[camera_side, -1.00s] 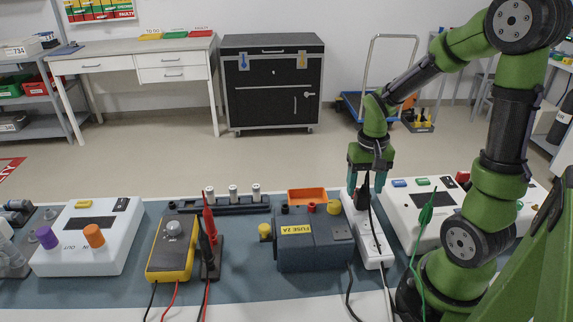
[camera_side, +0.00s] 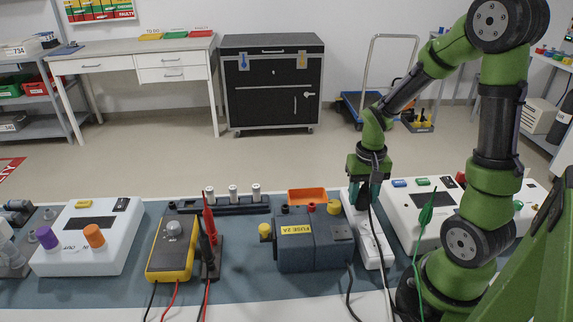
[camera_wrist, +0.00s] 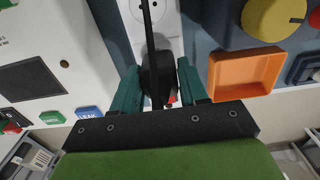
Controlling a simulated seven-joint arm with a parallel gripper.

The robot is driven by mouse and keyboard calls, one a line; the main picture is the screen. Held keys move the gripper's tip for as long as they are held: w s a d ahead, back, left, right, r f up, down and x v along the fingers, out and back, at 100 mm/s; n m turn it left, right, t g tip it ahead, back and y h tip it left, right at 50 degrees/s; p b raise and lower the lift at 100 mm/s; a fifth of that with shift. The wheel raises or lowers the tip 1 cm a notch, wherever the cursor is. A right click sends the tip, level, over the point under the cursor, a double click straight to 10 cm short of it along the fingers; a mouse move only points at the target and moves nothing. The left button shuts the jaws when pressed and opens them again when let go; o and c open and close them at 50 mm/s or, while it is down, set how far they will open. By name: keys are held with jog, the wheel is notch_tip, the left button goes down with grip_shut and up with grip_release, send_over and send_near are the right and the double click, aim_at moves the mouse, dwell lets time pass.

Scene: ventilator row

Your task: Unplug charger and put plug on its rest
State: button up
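The black charger plug (camera_wrist: 158,78) stands on the white socket strip (camera_side: 371,238), at the strip's far end, with its dark cable running from it. My gripper (camera_side: 363,190) points down over that end. In the wrist view my gripper's teal fingers (camera_wrist: 158,84) lie on either side of the plug, very close to it, with a narrow gap seeming to show at the right. Fingers and cable partly hide the plug in the side view. I cannot make out the plug's rest.
The blue-grey FUSE 2A unit (camera_side: 312,243) stands just left of the strip, with an orange tray (camera_side: 307,196) behind it. A white device (camera_side: 400,208) is close on the right. A green clip lead (camera_side: 426,212) hangs in front of it. A yellow meter (camera_side: 172,250) stands farther left.

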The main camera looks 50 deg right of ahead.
aim_at(365, 186)
grip_shut()
jog(key=shift+r, duration=0.15)
jog(key=shift+r, duration=2.4)
